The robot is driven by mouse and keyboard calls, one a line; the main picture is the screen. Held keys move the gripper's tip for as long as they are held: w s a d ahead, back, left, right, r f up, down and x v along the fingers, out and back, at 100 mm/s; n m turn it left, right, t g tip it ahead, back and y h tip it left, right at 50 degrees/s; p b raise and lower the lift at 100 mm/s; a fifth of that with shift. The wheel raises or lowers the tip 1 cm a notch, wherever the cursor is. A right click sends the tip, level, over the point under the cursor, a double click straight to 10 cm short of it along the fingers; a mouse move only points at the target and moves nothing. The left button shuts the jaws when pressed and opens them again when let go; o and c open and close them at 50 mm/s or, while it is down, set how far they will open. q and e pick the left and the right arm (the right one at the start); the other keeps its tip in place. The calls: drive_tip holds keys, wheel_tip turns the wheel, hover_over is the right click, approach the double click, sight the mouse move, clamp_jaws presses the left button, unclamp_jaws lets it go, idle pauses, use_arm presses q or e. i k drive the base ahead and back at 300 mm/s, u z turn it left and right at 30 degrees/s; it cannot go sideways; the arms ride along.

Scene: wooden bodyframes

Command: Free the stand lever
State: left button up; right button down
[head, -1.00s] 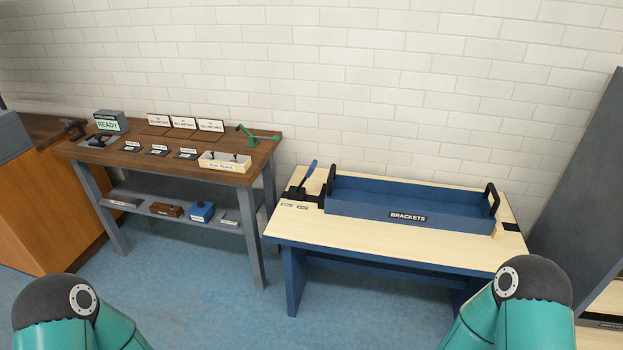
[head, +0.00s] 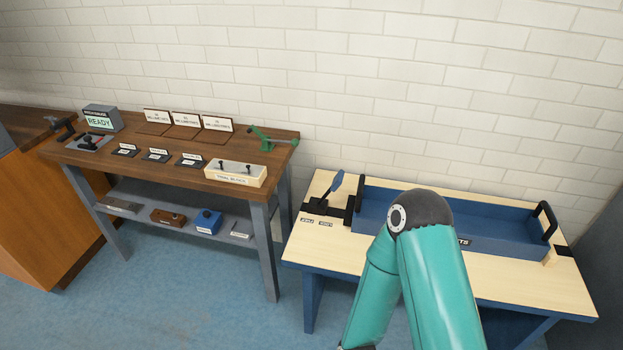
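A lever with a blue handle (head: 337,184) stands tilted on a dark base at the left end of the light wooden table, in the head view. Two small labels (head: 316,222) lie in front of it, too small to read surely. The blue tray (head: 500,235) with black end handles sits right of the lever, its label partly hidden by my arm. The tray's left handle stands close beside the lever base. A teal arm of mine rises in front of the table. Neither gripper shows in the view.
The dark wooden bench (head: 180,160) at left holds a READY box (head: 100,118), several small plates and signs, a green clamp (head: 270,140) and a cream block tray (head: 236,174). Its lower shelf (head: 150,210) holds small boxes. Blue floor is clear between bench and table.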

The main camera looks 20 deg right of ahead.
sight(337, 182)
drive_tip(key=z, duration=0.15)
drive_tip(key=i, duration=0.9)
drive_tip(key=z, duration=0.6)
